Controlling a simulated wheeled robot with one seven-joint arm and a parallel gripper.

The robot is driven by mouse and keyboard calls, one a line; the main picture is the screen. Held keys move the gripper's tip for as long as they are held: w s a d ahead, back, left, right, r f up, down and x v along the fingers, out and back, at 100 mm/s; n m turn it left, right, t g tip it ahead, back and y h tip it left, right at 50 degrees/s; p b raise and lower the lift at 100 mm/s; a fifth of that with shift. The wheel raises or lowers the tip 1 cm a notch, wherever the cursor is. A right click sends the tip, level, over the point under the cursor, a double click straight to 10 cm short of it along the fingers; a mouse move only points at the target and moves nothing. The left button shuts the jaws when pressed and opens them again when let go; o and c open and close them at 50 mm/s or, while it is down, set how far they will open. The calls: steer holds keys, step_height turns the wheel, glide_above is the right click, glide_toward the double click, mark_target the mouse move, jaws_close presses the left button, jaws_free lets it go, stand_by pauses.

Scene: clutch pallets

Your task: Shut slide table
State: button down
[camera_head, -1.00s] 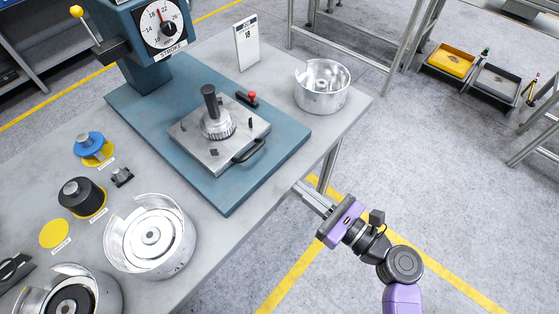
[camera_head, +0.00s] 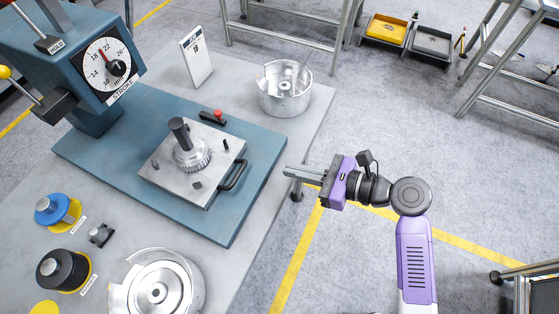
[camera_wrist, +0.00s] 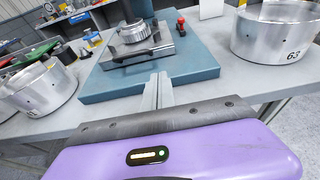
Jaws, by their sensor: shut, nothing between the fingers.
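The slide table is a square metal plate (camera_head: 212,190) on a blue press base (camera_head: 256,180). It carries a round toothed part with a dark upright post (camera_head: 180,132). A black bar handle (camera_head: 234,176) is on the plate's right edge. The plate also shows in the wrist view (camera_wrist: 160,48), with its handle (camera_wrist: 140,54) facing the camera. My gripper (camera_head: 287,171) is shut and empty, to the right of the handle and apart from it, near the bench edge. In the wrist view the fingers (camera_wrist: 158,85) are together and point toward the base.
The press head with its stroke dial (camera_head: 108,66) stands at the upper left. A red-knobbed lever (camera_head: 214,116) lies on the base behind the plate. A metal drum (camera_head: 284,92) and a sign card (camera_head: 197,58) stand beyond. Another drum (camera_head: 135,285) is at front left.

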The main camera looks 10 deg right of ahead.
mark_target(189, 133)
steer(key=x, duration=0.7)
steer(key=r+p+x, duration=0.1)
steer(key=x, duration=0.2)
steer(key=shift+w+a+f, duration=0.15)
steer(key=shift+w+a, duration=0.15)
steer(key=shift+a, duration=0.05)
steer(key=shift+x, duration=0.85)
steer(key=shift+w+a+r, duration=0.1)
steer(key=shift+r, duration=0.1)
steer(key=w+a, duration=0.3)
steer(key=a, duration=0.1)
steer(key=w+a, duration=0.4)
steer(key=a, duration=0.1)
steer(key=w+a, duration=0.4)
steer(key=a, duration=0.1)
steer(key=shift+a+r, duration=0.15)
steer(key=shift+a, duration=0.05)
steer(key=shift+w+r, duration=0.1)
